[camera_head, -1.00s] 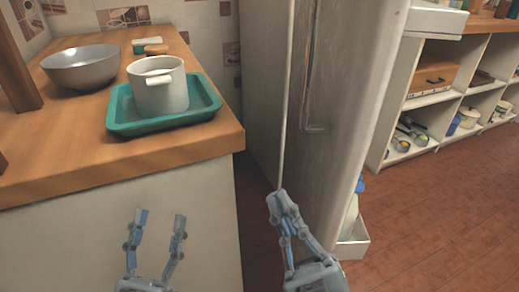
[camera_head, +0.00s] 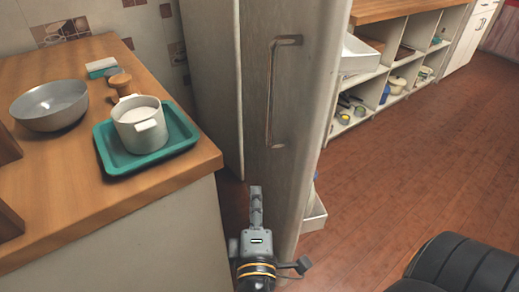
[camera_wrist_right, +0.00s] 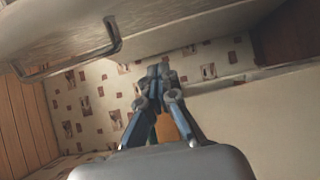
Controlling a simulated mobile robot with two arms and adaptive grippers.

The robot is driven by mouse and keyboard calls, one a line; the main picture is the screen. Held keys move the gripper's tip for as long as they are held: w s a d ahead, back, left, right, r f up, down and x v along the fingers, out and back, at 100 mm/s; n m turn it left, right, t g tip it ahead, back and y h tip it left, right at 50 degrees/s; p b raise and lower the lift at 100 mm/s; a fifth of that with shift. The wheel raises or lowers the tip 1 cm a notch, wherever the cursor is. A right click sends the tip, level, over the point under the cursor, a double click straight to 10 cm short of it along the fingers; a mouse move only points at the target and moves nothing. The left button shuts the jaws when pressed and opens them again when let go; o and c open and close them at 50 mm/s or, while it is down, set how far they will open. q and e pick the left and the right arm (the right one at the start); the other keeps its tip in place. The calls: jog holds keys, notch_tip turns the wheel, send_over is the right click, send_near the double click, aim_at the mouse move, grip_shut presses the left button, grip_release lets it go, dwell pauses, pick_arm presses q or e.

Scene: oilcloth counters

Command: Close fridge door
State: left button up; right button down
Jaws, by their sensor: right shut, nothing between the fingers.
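The fridge door (camera_head: 300,130) stands open in the head view, its outer face with a long bar handle (camera_head: 270,95) turned toward me. Part of the pale fridge body (camera_head: 213,75) shows behind it on the left. A white door shelf (camera_head: 315,216) sticks out past the door's right edge, low down. My right gripper (camera_head: 256,190) is shut and empty, low in front of the door, below the handle; I cannot tell whether it touches. In the right wrist view the gripper (camera_wrist_right: 158,72) shows closed fingers, with the door (camera_wrist_right: 60,25) overhead. My left gripper is out of view.
A wooden counter (camera_head: 95,215) on the left holds a grey bowl (camera_head: 50,107) and a teal tray (camera_head: 180,157) with a white pot (camera_head: 140,127). A narrow gap separates counter and door. Open shelving (camera_head: 405,80) stands at the back right. The red-brown floor (camera_head: 420,165) between is clear.

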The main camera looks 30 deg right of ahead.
aim_at(275, 159)
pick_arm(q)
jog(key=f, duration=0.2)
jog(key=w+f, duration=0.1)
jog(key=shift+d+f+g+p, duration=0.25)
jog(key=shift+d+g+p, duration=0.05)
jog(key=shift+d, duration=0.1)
pick_arm(e)
jog(key=w+d, duration=0.8)
jog(key=d, duration=0.2)
jog(key=shift+f, duration=0.3)
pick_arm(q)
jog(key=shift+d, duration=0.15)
pick_arm(e)
jog(key=shift+s+r, duration=0.1)
